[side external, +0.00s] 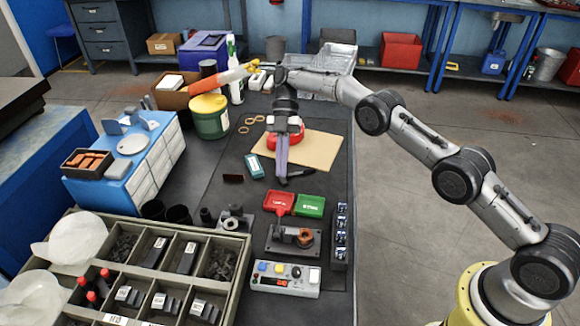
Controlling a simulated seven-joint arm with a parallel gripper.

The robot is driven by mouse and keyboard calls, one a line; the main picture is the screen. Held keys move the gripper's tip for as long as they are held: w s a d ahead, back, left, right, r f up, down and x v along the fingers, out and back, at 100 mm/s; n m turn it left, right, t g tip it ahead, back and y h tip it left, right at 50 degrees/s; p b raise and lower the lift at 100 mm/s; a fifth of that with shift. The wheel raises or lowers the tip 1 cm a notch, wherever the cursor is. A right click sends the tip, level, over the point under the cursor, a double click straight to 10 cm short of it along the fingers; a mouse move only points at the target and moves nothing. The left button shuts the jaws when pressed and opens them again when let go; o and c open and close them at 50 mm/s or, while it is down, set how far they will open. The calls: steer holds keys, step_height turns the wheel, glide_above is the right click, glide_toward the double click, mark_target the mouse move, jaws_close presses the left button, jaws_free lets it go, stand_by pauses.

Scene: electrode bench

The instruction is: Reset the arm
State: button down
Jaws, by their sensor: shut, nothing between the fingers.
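My gripper (281,178) points down over the middle of the dark bench, near the front left edge of a tan board (306,151). Its fingers are shut with nothing between them. A red round object (271,143) is partly hidden behind my gripper. A small teal box (254,166) lies just left of the fingertips. A dark piece (300,174) lies just right of them. I cannot tell whether the fingertips touch the bench.
A red tray (279,202) and a green tray (311,206) lie in front of my gripper. A control box (286,280) and a divided parts bin (215,262) are nearer the camera. A green tub (209,117) stands behind left.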

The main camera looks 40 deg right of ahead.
step_height(320, 180, up, 11)
steer(key=t, duration=0.2)
steer(key=s+d+r+m+t+h, duration=0.1)
steer(key=s+d+r+m+t, duration=0.1)
steer(key=s+r, duration=0.7)
steer(key=s+d+r+m+t+h, duration=0.15)
steer(key=s+r, duration=0.35)
steer(key=r, duration=0.7)
steer(key=s+d+m+t+h, duration=0.15)
steer(key=s+m, duration=0.25)
steer(key=s, duration=0.4)
steer(key=s+d+m+t, duration=0.3)
steer(key=s+m, duration=0.2)
steer(key=s, duration=0.4)
steer(key=s+d+f+m+t+h, duration=0.1)
steer(key=s+d+f+m, duration=0.1)
steer(key=f+m, duration=0.4)
steer(key=s+d+f+m+t, duration=0.1)
steer(key=s+f+m, duration=0.3)
steer(key=f+m, duration=0.2)
steer(key=shift+s+d+f+m+h, duration=0.3)
steer(key=shift+d+m+h, duration=0.1)
steer(key=shift+m, duration=0.15)
